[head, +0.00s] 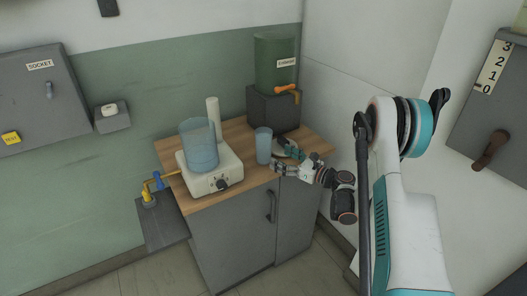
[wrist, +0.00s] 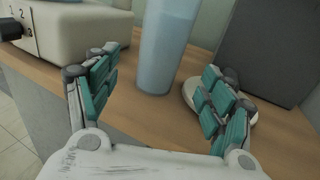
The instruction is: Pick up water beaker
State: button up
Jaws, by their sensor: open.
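The water beaker is most likely the small translucent blue cup (head: 263,146) standing upright on the wooden cabinet top, right of the white heater box. It also shows in the wrist view (wrist: 166,45), just beyond my fingers and roughly between them. A larger translucent blue vessel (head: 199,144) sits on the white box (head: 216,177). My gripper (head: 277,160) is over the cabinet top, right of the small cup. In the wrist view my gripper (wrist: 155,88) is open and empty, its teal-padded fingers spread to either side of the cup. I cannot tell whether a finger touches it.
The wooden top (head: 240,132) is on a grey cabinet (head: 235,235). A green container with an orange tap (head: 276,62) stands on a dark block behind. A pale round dish (wrist: 192,97) lies by my right finger. A white cylinder (head: 213,112) stands behind the white box.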

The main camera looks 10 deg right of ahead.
aim_at(269, 151)
jog(key=b+x, duration=0.3)
jog(key=x, duration=0.6)
jog(key=shift+w+a+r, duration=0.1)
jog(key=shift+r, duration=0.05)
jog(key=c, duration=1.5)
